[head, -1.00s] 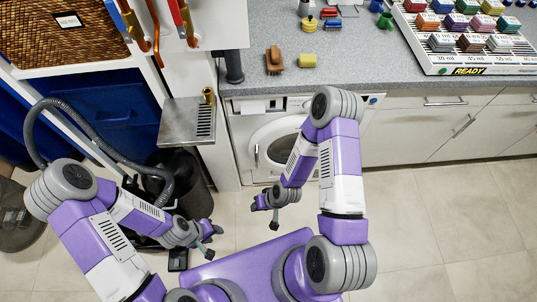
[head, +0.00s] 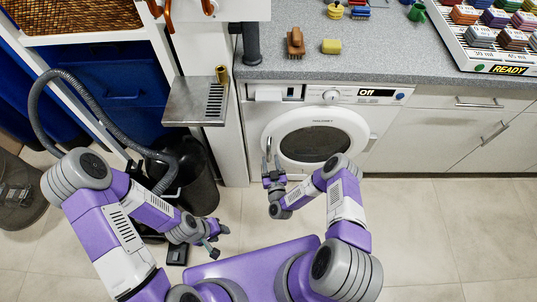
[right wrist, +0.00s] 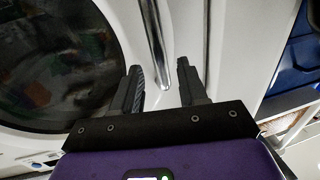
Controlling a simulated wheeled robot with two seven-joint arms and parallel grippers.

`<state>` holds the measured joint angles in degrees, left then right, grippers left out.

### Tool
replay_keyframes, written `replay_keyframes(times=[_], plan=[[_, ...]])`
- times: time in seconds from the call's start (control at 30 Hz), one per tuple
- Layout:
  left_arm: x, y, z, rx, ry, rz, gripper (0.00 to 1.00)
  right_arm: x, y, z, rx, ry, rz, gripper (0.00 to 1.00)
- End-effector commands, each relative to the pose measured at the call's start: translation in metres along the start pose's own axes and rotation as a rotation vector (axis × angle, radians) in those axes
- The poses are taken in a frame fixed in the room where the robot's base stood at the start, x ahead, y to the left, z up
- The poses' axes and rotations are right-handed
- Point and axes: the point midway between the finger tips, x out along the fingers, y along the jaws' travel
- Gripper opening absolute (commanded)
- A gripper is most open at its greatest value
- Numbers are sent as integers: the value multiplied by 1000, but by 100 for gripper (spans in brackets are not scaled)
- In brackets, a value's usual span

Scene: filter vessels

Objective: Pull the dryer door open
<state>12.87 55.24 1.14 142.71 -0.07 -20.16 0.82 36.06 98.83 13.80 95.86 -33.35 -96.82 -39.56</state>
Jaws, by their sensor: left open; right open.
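The white dryer (head: 385,130) stands under the counter, its display reading "Off". Its round door (head: 352,121) with a dark window is shut. The door handle (head: 268,148) is a metal bar at the door's left edge; in the right wrist view the handle (right wrist: 155,42) shows as a shiny bar running down toward the gap between my fingers. My right gripper (head: 273,176) is open and empty just below the handle; in the right wrist view its fingertips (right wrist: 160,70) lie either side of the handle's lower end. Contact cannot be told. My left gripper (head: 217,240) is open and empty, low at the left.
A metal drip shelf (head: 190,101) with a brass cup juts out left of the dryer. A brown brush (head: 295,43) and yellow block lie on the counter. The floor before the dryer is clear.

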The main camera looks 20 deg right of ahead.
Motion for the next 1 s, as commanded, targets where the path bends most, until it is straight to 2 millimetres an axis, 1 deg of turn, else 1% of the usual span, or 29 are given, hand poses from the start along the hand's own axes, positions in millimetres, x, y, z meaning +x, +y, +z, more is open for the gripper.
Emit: replay_keyframes(times=[0.03, 0.1, 0.2, 0.3, 0.43, 0.63, 0.9, 1.0], plan=[[6, -2, 0, 0, 0, 0, 43, 10, 0, 2, -1, 3, 1, 42], [9, -4, 0, 0, 0, 0, 43, 20, 0, 2, 0, 3, -1, 42], [13, -5, -1, 0, 0, 0, 43, 33, 0, 2, 0, 1, -1, 42], [16, -6, -1, 0, 0, 0, 43, 41, 0, 1, 1, 0, -1, 42], [16, -6, -1, 0, 0, 0, 43, 45, 0, 1, 1, -2, -2, 42], [16, -6, -1, 0, 0, 0, 43, 45, -1, 0, 2, -3, -2, 42], [16, -6, 0, 0, 0, 0, 43, 45, -1, 0, 2, -3, -2, 1], [16, -6, -1, 0, 0, 0, 43, 45, -1, 1, 2, -3, -2, 0]])
